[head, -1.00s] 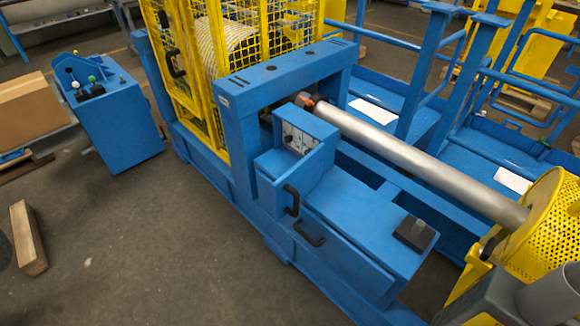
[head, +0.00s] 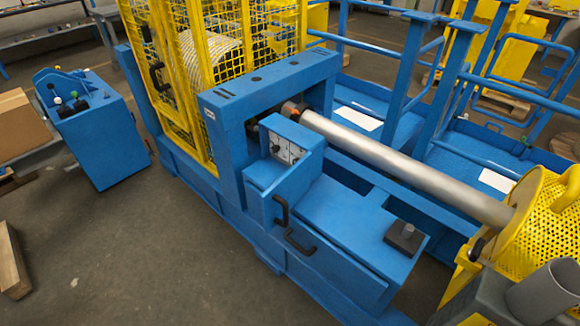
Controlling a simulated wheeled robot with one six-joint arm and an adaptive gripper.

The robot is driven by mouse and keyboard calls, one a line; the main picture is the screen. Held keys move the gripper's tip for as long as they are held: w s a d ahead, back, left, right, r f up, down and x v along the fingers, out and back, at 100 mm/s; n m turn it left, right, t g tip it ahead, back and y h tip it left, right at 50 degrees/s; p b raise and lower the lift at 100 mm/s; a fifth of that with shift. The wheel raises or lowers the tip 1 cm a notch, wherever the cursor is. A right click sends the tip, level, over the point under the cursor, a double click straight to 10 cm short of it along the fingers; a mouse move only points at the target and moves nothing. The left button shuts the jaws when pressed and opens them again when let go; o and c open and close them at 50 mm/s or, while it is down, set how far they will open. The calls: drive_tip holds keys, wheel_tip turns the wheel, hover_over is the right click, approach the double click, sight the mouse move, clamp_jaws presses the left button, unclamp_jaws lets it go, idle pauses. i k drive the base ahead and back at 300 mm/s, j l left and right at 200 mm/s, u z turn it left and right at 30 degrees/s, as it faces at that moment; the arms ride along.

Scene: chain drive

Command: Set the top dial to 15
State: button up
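A light grey control panel (head: 286,148) sits on the slanted face of a blue box (head: 297,135) in the middle of the head view. Small dark marks and knobs show on the panel. They are too small for me to tell which is the top dial or what setting it points to. My gripper is not in view.
A blue machine frame (head: 262,88) with a yellow mesh cage (head: 170,75) stands behind the panel. A long metal shaft (head: 405,165) runs right to a yellow perforated guard (head: 545,215). Black handles (head: 281,210) project at the front. Open floor (head: 150,245) lies front left.

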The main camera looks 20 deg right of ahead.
sight(276, 149)
drive_tip(key=i+j, duration=0.5)
drive_tip(key=i+j+u, duration=0.1)
drive_tip(key=i+j, duration=0.4)
drive_tip(key=i, duration=0.2)
drive_tip(key=i+j+u, duration=0.1)
drive_tip(key=i+j, duration=0.35)
drive_tip(key=i, duration=0.15)
